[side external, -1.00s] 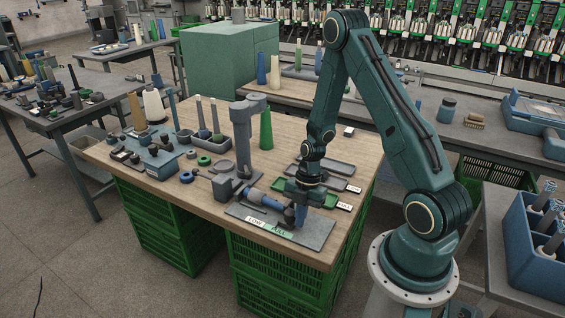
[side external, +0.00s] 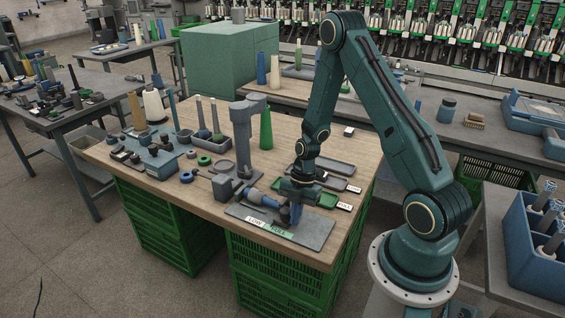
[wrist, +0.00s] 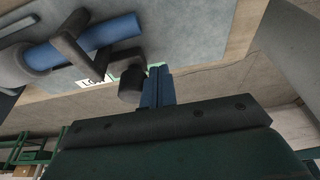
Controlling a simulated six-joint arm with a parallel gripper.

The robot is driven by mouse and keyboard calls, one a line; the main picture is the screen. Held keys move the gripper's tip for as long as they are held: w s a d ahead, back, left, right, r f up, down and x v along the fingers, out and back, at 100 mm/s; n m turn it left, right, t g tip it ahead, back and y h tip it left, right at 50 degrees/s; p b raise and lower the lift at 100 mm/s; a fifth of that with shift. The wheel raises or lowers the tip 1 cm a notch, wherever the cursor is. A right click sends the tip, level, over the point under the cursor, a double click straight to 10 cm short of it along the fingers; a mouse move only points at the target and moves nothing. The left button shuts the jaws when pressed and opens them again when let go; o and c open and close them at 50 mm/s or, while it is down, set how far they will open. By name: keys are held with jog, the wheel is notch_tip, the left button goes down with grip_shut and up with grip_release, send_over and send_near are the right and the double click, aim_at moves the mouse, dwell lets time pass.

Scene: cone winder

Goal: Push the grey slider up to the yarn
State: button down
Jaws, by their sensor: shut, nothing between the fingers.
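The blue yarn (wrist: 92,40) is a cylinder lying along the fixture over a grey plate (side external: 308,231); it also shows in the side view (side external: 266,201). A dark grey piece (wrist: 72,47), which looks like the slider, crosses the yarn with arms beside it. A dark rounded block (wrist: 131,82), apparently part of it, sits right beside my fingers. My gripper (wrist: 158,88) is shut and empty, its blue fingers pointing down close to the plate, right of the yarn (side external: 296,214). I cannot tell whether the fingers touch the block. The wrist hides part of the fixture.
A grey post (side external: 243,145) with an overhanging head stands behind the fixture.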

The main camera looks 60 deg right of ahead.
aim_at(282, 208)
jog(key=shift+w, duration=3.35)
dwell(0.3)
jog(key=shift+w, duration=0.65)
jog(key=shift+s, duration=0.15)
